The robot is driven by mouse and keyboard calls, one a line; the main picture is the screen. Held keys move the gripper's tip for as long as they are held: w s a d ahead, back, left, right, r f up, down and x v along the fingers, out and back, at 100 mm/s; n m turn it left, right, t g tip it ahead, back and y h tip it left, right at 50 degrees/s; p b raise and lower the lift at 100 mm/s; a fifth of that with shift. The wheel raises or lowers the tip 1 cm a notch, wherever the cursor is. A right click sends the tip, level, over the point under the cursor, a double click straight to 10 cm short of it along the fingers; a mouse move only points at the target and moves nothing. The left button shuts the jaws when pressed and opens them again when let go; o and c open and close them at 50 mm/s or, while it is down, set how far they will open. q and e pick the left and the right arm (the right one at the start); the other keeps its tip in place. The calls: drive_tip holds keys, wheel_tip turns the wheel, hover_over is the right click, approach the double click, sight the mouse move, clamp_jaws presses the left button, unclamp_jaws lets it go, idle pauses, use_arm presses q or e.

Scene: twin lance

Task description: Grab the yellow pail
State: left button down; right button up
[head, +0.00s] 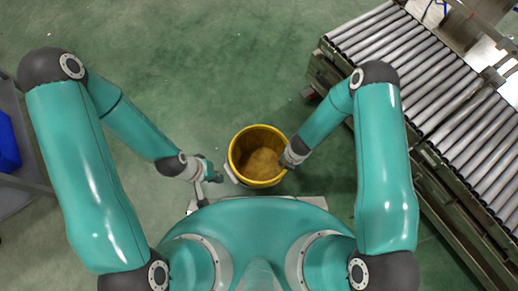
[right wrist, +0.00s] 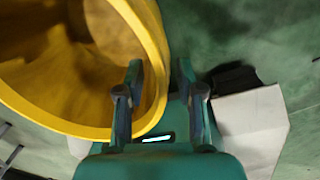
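The yellow pail (head: 233,150) stands upright on the green floor in front of my body, its open top facing the head camera. Its inside looks brownish yellow. My right gripper (head: 288,157) is at the pail's right rim. In the right wrist view, the pail's yellow wall (right wrist: 152,40) runs between the two fingers of this gripper (right wrist: 158,68). One finger overlaps the pail's inside and the other is outside, with a gap beside the wall. My left gripper (head: 212,182) is left of the pail, apart from it, its fingers spread and empty.
A roller conveyor (head: 430,85) runs diagonally along the right side, close to my right arm. A blue bin (head: 8,145) sits on a grey rack at the far left. The green floor (head: 220,60) beyond the pail is clear.

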drive_tip(key=shift+f, duration=0.45)
clamp_jaws()
drive_tip(key=shift+r, duration=0.1)
